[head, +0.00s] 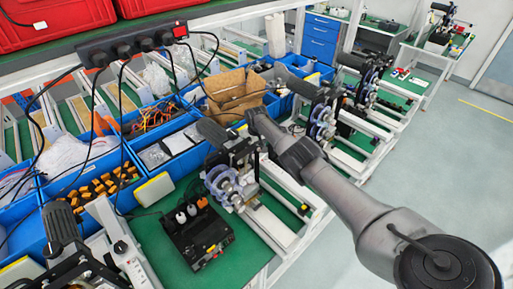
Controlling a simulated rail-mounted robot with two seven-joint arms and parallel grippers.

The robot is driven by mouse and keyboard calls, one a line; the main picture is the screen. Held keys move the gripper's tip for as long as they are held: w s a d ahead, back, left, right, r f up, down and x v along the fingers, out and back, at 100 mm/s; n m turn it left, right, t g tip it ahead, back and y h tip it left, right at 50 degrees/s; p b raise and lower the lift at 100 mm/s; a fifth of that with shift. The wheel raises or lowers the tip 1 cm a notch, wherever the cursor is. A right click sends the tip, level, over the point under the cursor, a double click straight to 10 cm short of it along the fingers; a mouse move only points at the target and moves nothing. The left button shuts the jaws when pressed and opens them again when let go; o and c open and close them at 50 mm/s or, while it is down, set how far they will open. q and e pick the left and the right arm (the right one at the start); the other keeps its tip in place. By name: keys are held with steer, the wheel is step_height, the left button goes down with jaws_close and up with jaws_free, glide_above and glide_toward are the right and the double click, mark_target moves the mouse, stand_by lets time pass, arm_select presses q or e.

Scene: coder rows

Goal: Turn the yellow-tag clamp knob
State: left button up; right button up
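I cannot make out a yellow tag or its clamp knob for certain. The nearest coder machine (222,183), with pale grey-blue discs and a black upper body, stands on the green bench in the middle. A second machine (70,235) is cut off at the lower left. My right arm comes in from the lower right, and its wrist end is beside the upper right of the middle machine in the picture. My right gripper's fingers are not distinct against the dark parts there, so contact and opening cannot be told. My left gripper is not in view.
A black control box (196,235) stands on the green bench left of the middle machine. A power strip (135,38) with hanging cables crosses the upper left. More coder machines (323,115) stand farther right.

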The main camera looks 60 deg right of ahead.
steer(key=o, duration=0.9)
